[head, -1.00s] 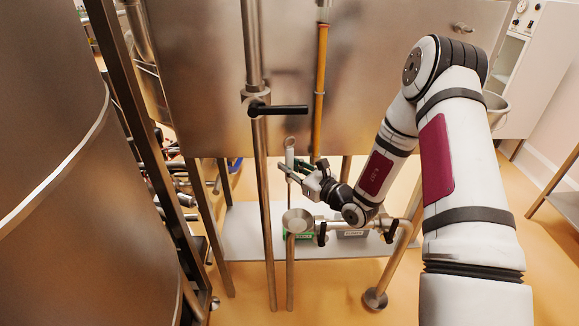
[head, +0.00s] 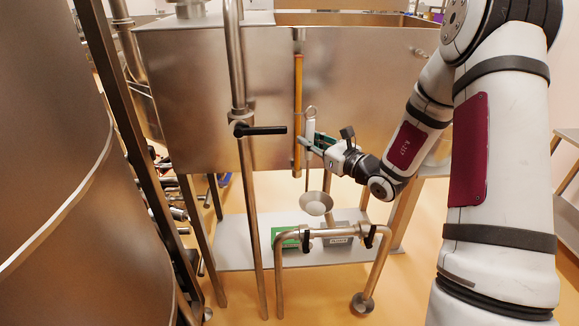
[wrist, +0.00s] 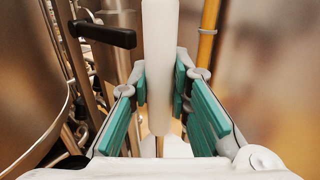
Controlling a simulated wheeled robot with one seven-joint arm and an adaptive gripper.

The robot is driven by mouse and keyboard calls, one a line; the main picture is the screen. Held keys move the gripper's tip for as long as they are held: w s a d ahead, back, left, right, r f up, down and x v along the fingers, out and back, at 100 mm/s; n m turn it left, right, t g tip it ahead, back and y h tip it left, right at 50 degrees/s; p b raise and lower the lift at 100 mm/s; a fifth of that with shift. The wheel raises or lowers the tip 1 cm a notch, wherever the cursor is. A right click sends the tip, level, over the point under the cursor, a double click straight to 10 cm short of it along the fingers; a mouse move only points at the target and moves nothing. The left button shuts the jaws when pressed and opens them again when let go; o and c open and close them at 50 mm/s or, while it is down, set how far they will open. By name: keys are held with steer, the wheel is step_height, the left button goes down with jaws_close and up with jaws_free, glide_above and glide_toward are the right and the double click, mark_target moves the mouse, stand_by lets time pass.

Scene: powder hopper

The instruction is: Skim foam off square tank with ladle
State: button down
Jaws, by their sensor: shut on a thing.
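My gripper (head: 311,143) is shut on the white handle (head: 310,129) of the ladle in front of the metal tank. The handle is upright, with a ring at its top. The ladle's round metal bowl (head: 316,203) hangs below, beneath the tank's bottom edge. In the wrist view, the teal finger pads of my gripper (wrist: 160,88) flank the white handle (wrist: 159,60). The square tank (head: 365,85) is brushed metal on legs. Its open top shows at the upper edge of the head view. No foam can be made out, and most of its inside is hidden.
A vertical pipe with a black lever (head: 260,130) stands left of the ladle. A yellow tube (head: 297,110) runs down the tank front. A bent pipe rail (head: 330,233) stands below the bowl, before a low shelf (head: 235,255). A large round vessel (head: 80,220) fills the left.

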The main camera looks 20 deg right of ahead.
steer(key=d+r+m+h, duration=0.1)
steer(key=d+r+h, duration=0.1)
steer(key=d+r, duration=1)
steer(key=s+d+r+m+h, duration=0.1)
steer(key=d+r+m+h, duration=0.1)
steer(key=d+r, duration=1.1)
steer(key=s+d+r+m+t+h, duration=0.1)
steer(key=d+r+h, duration=0.2)
steer(key=d+r, duration=1)
steer(key=shift+s+r+m, duration=0.25)
steer(key=shift+r+m, duration=0.15)
steer(key=shift+r, duration=5.55)
steer(key=shift+a, duration=0.1)
